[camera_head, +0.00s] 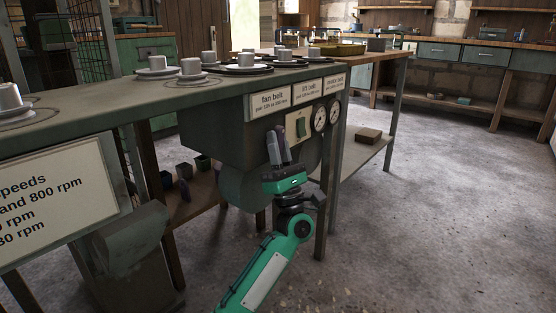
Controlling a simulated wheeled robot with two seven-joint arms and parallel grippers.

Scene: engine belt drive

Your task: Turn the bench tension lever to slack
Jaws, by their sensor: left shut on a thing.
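The green and black wrist is below the fingers, and the arm rises from the bottom of the picture. My right gripper is not in view.
Belt labels (270,101) run above. Pulleys with pale hubs (246,61) stand on the bench top (120,95). A speeds sign (60,205) hangs at left.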

